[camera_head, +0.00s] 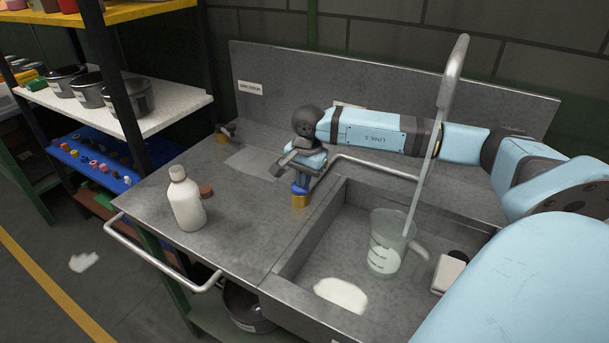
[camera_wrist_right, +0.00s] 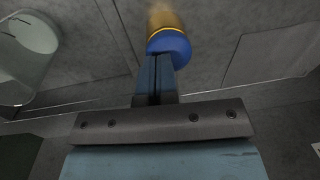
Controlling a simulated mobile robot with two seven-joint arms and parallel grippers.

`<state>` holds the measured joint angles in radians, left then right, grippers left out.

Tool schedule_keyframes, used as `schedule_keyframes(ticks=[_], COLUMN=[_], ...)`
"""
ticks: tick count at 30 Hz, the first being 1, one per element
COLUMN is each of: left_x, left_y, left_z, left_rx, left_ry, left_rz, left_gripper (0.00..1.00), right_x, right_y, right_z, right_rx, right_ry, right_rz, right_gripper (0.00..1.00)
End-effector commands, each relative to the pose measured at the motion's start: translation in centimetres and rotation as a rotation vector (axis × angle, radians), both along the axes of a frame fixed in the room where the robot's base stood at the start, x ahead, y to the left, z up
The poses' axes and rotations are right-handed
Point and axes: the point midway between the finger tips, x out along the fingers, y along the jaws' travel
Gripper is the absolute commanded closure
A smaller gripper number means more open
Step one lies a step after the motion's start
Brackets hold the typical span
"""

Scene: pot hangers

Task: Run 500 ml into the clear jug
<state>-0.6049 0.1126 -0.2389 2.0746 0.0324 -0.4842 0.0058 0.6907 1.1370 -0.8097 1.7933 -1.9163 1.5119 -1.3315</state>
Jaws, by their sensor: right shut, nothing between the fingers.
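The clear jug (camera_head: 386,251) stands upright in the sink, with marks on its wall and a handle on its right. It also shows at the upper left of the wrist view (camera_wrist_right: 28,45). A thin pale stream (camera_head: 421,188) runs from the tall spout (camera_head: 453,72) down into the jug. The jug's lower part looks paler, like liquid; I cannot read the level against the marks. A blue-topped brass tap knob (camera_head: 300,189) stands left of the sink, also in the wrist view (camera_wrist_right: 168,45). My right gripper (camera_head: 299,179) is shut and empty, its fingertips right at the knob; touching is unclear.
A white bottle (camera_head: 187,204) stands on the counter (camera_head: 240,225) beside a brown cap (camera_head: 206,191). Another brass tap (camera_head: 223,133) is at the back left. The sink holds a white patch (camera_head: 341,294) and a white block (camera_head: 448,275). Shelves with pots (camera_head: 128,98) stand left.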

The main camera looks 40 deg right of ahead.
Motion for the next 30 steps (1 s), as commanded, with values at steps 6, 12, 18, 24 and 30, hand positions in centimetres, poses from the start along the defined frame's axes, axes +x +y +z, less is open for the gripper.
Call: schedule_keyframes(ticks=[6, 12, 18, 24, 30], left_x=[-0.07, -0.23, -0.26, -0.24, -0.20], left_y=[0.04, 0.32, 0.57, 0.49, 0.30], left_z=[0.11, -0.22, -0.32, -0.33, -0.29], left_rx=[0.001, 0.011, 0.017, 0.014, 0.008], left_ry=[0.000, 0.005, 0.005, 0.006, 0.006], left_rz=[-0.002, -0.007, -0.010, -0.008, -0.004], left_gripper=[0.00, 0.00, 0.00, 0.00, 0.00], right_x=[-0.25, -0.31, -0.35, -0.39, -0.44], right_y=[0.11, 0.14, 0.17, 0.21, 0.25], right_z=[-0.44, -0.55, -0.64, -0.71, -0.78], right_rx=[0.001, 0.000, 0.001, 0.001, 0.002], right_ry=[0.012, 0.014, 0.016, 0.017, 0.019], right_rz=[0.001, 0.002, 0.002, 0.003, 0.004], right_gripper=[1.00, 1.00, 1.00, 1.00, 1.00])
